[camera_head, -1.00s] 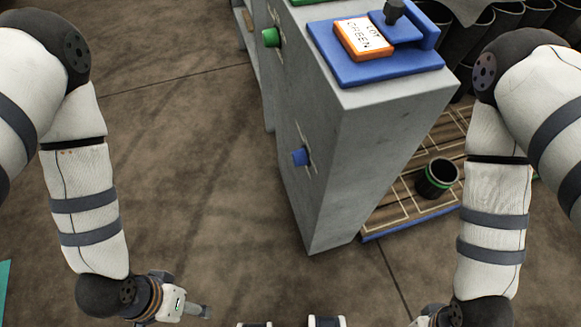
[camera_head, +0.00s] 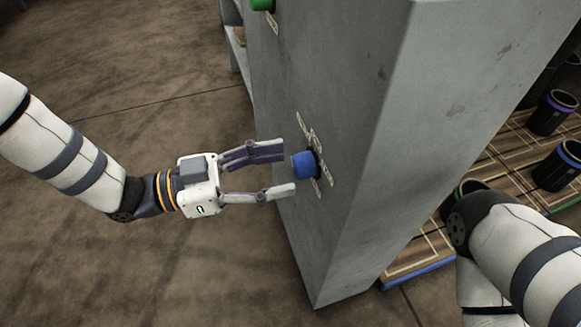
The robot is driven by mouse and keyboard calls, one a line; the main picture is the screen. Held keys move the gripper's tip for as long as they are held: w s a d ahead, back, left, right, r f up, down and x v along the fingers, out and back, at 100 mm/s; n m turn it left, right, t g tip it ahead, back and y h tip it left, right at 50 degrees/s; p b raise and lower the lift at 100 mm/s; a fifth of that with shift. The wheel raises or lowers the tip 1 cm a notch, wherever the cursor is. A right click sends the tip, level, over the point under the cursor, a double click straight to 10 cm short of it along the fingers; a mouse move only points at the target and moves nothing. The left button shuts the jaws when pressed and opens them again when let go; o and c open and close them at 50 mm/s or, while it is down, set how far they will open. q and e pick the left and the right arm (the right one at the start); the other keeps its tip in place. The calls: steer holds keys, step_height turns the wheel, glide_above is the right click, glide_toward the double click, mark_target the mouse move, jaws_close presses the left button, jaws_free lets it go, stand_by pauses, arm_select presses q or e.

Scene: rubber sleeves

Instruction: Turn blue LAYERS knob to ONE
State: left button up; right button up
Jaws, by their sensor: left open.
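The blue knob (camera_head: 303,164) sticks out of the left face of a grey cabinet (camera_head: 345,120), with pale labels (camera_head: 307,130) around it that are too small to read. My left gripper (camera_head: 288,170) is open, with its fingertips just left of the knob, one above and one below its level in the picture. I cannot tell whether a finger touches the knob. My right arm (camera_head: 520,240) is at the lower right, and its gripper is out of view.
A green knob (camera_head: 262,4) sits higher on the same cabinet face. Right of the cabinet, black sleeves with coloured rings (camera_head: 553,112) stand on a wooden board with a blue edge (camera_head: 420,272). The brown floor (camera_head: 130,250) left of the cabinet is clear.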

mark_target(303, 165)
arm_select(q)
steer(key=shift+x, duration=1.5)
steer(key=c, duration=1.2)
arm_select(e)
steer(key=shift+s+f, duration=0.1)
arm_select(q)
steer(key=shift+o, duration=0.2)
steer(key=m+p, duration=0.3)
steer(key=m, duration=0.1)
steer(key=shift+r+y, duration=0.15)
steer(key=shift+y, duration=0.15)
steer(key=shift+m+t+p, duration=0.3)
steer(key=shift+m+p, duration=1)
steer(key=shift+m, duration=0.9)
arm_select(e)
steer(key=shift+t, duration=0.4)
steer(key=shift+w+r, duration=0.25)
steer(key=shift+r, duration=0.55)
steer(key=shift+w+r, duration=0.3)
steer(key=shift+r, duration=0.45)
steer(key=shift+w+r, duration=0.25)
steer(key=shift+r, duration=0.55)
arm_select(q)
steer(key=o, duration=1.2)
steer(key=shift+c, duration=0.2)
